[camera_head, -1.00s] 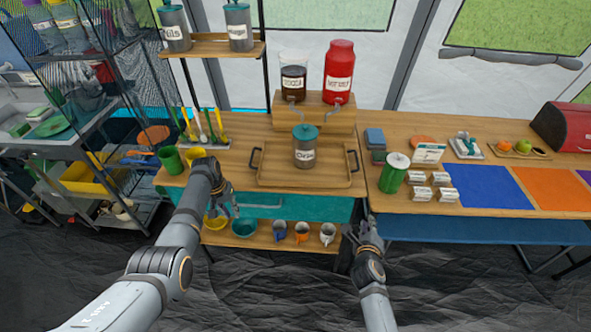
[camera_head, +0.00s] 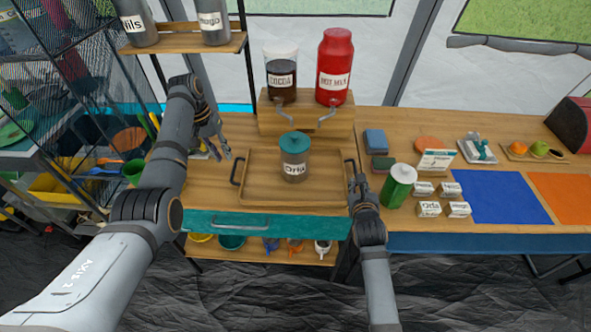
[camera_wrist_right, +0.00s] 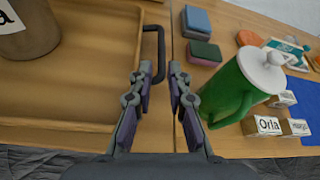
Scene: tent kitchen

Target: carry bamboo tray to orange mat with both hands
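The bamboo tray (camera_head: 262,190) lies on the counter with a dark handle at each end. A grey canister with a teal lid (camera_head: 293,160) stands on it. The orange mat (camera_head: 563,196) lies at the far right, cut by the picture edge. My left gripper (camera_head: 219,152) is open, just left of and above the tray's left handle (camera_head: 236,169). My right gripper (camera_head: 359,186) is by the tray's right end; the right wrist view shows its fingers (camera_wrist_right: 160,72) open, with the right handle (camera_wrist_right: 158,45) just beyond the fingertips, not gripped.
A green jug with a white lid (camera_head: 398,186) stands close right of my right gripper, with small labelled boxes (camera_head: 428,208) beside it. Sponges (camera_head: 377,148) lie behind. The drink dispenser stand (camera_head: 306,118) is behind the tray. A blue mat (camera_head: 497,195) lies left of the orange one.

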